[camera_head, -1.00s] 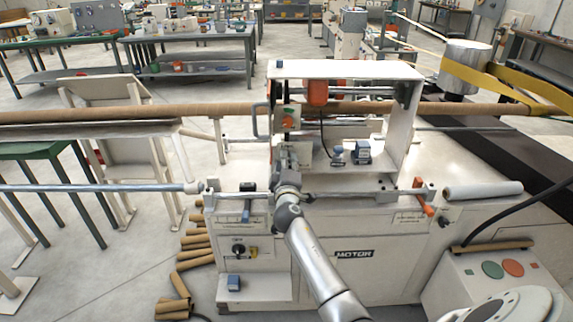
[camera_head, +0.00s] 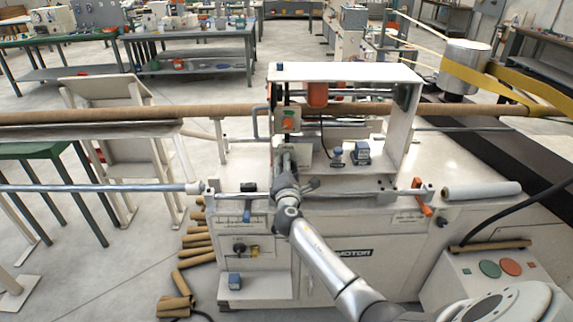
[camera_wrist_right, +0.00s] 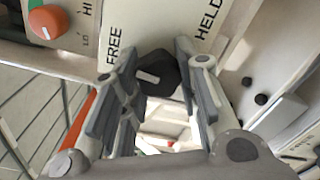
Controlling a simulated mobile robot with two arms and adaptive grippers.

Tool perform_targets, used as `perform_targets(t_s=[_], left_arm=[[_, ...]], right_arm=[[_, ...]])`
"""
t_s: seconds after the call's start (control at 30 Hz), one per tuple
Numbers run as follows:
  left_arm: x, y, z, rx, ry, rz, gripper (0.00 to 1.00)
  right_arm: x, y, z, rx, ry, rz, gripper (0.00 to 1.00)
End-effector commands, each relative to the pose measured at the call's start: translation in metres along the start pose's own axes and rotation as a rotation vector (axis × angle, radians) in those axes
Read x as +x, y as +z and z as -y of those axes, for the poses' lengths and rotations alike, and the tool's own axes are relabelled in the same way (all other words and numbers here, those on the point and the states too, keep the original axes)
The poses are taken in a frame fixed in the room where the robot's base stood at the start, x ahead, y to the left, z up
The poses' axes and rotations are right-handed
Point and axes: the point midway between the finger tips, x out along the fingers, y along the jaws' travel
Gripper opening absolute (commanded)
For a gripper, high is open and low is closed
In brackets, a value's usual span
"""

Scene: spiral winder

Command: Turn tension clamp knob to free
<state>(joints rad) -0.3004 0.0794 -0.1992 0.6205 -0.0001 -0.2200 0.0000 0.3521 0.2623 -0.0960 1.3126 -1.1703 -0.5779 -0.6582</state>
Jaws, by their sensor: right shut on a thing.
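The tension clamp knob (camera_wrist_right: 158,72) is black with a white mark on its left part, on the FREE label's side. It sits on a white panel (camera_wrist_right: 165,22) of the winder with FREE at the left and HELD at the right. My right gripper (camera_wrist_right: 157,58) has its fingers on either side of the knob and is shut on it. In the head view my right gripper (camera_head: 288,152) reaches up at the front of the winder, and the knob is hidden there. My left gripper is not in view.
An orange knob (camera_wrist_right: 48,21) with HI and LO labels is close by on the left. Above my gripper hangs an orange part (camera_head: 317,94) under the white frame (camera_head: 345,71). Blue parts (camera_head: 361,152) stand to the right. A rod with an orange lever (camera_head: 419,197) runs across the front.

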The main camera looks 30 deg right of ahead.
Motion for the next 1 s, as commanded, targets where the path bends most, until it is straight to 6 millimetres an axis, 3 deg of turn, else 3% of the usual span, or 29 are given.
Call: perform_targets(t_s=[0.3, 0.83, 0.87, 1.0], left_arm=[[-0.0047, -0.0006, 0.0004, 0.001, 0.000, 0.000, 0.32], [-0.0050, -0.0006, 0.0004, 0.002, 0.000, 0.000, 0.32], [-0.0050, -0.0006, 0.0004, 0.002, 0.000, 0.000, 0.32], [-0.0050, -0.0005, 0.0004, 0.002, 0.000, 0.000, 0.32]], right_arm=[[0.0008, 0.0012, -0.0011, -0.111, 0.002, 0.001, 0.06], [0.0008, 0.0013, -0.0007, -0.131, 0.002, 0.002, 0.06], [0.0008, 0.0013, -0.0007, -0.131, 0.002, 0.002, 0.34], [0.0006, 0.0010, -0.0004, -0.130, 0.002, 0.002, 0.52]])
